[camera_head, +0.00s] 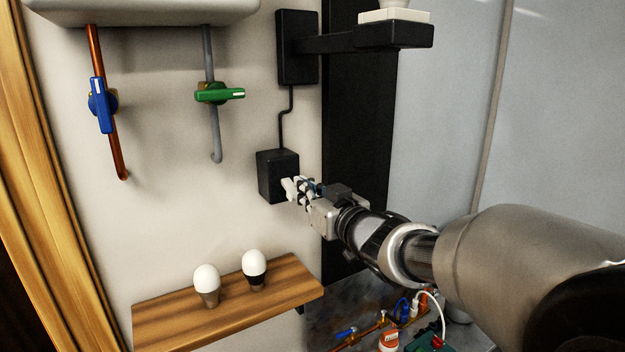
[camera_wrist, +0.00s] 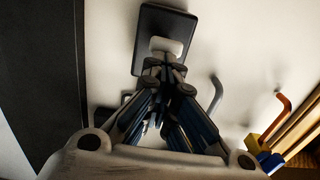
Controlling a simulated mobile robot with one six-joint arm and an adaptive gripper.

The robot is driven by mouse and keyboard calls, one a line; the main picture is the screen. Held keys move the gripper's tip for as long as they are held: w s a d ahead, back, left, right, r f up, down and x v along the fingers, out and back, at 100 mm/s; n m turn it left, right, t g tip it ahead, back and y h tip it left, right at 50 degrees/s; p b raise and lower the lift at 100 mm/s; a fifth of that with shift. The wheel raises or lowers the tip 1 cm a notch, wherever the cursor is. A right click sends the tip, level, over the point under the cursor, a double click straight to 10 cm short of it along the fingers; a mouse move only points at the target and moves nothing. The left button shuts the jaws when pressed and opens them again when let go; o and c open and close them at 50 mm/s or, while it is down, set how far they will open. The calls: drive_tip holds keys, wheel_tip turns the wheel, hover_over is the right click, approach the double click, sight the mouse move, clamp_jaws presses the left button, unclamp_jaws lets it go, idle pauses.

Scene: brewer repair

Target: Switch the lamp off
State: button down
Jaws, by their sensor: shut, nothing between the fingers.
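A black switch box (camera_head: 275,172) is on the pale wall, joined by a black cable (camera_head: 282,118) to the lamp's black wall bracket (camera_head: 297,45). The lamp's pale base (camera_head: 394,15) sits on the bracket arm, and its top is cut off by the frame. My gripper (camera_head: 290,188) is shut and empty, with its tips at the front of the box. In the wrist view the box (camera_wrist: 150,28) is right ahead of my closed fingers (camera_wrist: 165,68). A white piece shows between tips and box; I cannot tell whether it is the switch or the fingertips, nor whether they touch.
A wooden shelf (camera_head: 170,328) with two white bulbs, one (camera_head: 207,279) and another (camera_head: 254,263), is below the box. A blue-handled valve (camera_head: 101,104) and a green-handled valve (camera_head: 220,94) are on pipes at left. Fittings and cables lie at lower right.

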drive_tip(key=shift+a+r, duration=0.15)
drive_tip(key=shift+r, duration=0.8)
drive_tip(key=shift+s+f+p, duration=0.15)
drive_tip(key=shift+f+p, duration=0.05)
drive_tip(key=shift+p, duration=0.3)
drive_tip(key=v, duration=0.6)
drive_tip(key=shift+s+d+p, duration=0.2)
drive_tip(key=shift+d+p, duration=0.15)
drive_tip(key=shift+f, duration=0.15)
